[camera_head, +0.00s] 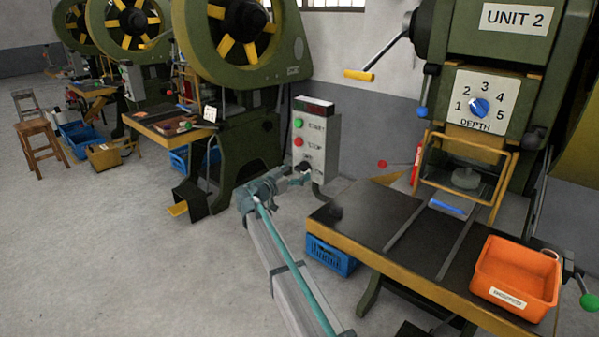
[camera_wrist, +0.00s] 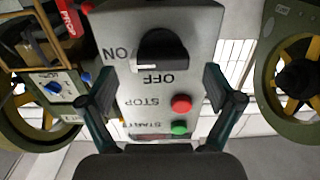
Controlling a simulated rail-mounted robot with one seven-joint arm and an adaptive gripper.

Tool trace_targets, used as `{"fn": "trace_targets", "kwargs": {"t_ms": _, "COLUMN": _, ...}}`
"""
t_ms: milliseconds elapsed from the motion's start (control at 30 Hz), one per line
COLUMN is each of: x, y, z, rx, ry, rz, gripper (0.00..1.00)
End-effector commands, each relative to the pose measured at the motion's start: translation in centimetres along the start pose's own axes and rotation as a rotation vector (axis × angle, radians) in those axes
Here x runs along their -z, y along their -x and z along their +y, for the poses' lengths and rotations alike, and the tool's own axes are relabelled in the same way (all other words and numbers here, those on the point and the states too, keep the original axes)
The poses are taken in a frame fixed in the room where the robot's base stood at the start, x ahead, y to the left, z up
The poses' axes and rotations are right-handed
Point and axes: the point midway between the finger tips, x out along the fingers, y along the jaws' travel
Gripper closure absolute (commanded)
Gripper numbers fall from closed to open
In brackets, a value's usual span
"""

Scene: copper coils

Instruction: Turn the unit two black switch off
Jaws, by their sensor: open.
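The control box (camera_head: 315,135) stands left of the Unit 2 press, with START and STOP labels. In the wrist view, the box (camera_wrist: 190,20) appears upside down. Its black switch (camera_wrist: 165,48) lies between ON and OFF labels, and its white mark seems to be on the ON side. My gripper (camera_wrist: 160,74) is open, its fingers apart on either side of the box face, with the switch between and beyond them, apparently untouched.
The green button (camera_wrist: 179,127) and red button (camera_wrist: 181,104) lie close to the switch, between my fingers. The Unit 2 press table (camera_head: 365,225) stands to the right with an orange bin (camera_head: 515,275) on it. A blue crate (camera_head: 330,256) is beneath the table. Open floor lies left.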

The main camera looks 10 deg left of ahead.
Motion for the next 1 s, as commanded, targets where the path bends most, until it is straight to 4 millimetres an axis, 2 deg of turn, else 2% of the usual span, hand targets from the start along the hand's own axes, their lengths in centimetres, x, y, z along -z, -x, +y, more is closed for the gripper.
{"fn": "trace_targets", "kwargs": {"t_ms": 33, "x": 0.0, "y": -0.7, "z": -0.1, "rx": -0.001, "ry": 0.0, "rz": 0.0, "gripper": 0.09}}
{"fn": "trace_targets", "kwargs": {"t_ms": 200, "x": 0.0, "y": -1.8, "z": 0.0, "rx": 0.0, "ry": 0.0, "rz": 0.0, "gripper": 0.09}}
{"fn": "trace_targets", "kwargs": {"t_ms": 533, "x": 0.0, "y": -2.0, "z": 0.0, "rx": 0.0, "ry": 0.001, "rz": 0.0, "gripper": 0.11}}
{"fn": "trace_targets", "kwargs": {"t_ms": 867, "x": 0.0, "y": -1.9, "z": 0.0, "rx": 0.0, "ry": 0.001, "rz": 0.0, "gripper": 0.66}}
{"fn": "trace_targets", "kwargs": {"t_ms": 900, "x": 0.0, "y": -1.9, "z": 0.0, "rx": 0.0, "ry": 0.001, "rz": 0.0, "gripper": 0.69}}
{"fn": "trace_targets", "kwargs": {"t_ms": 1000, "x": 0.0, "y": -1.9, "z": 0.0, "rx": 0.0, "ry": 0.003, "rz": 0.0, "gripper": 0.69}}
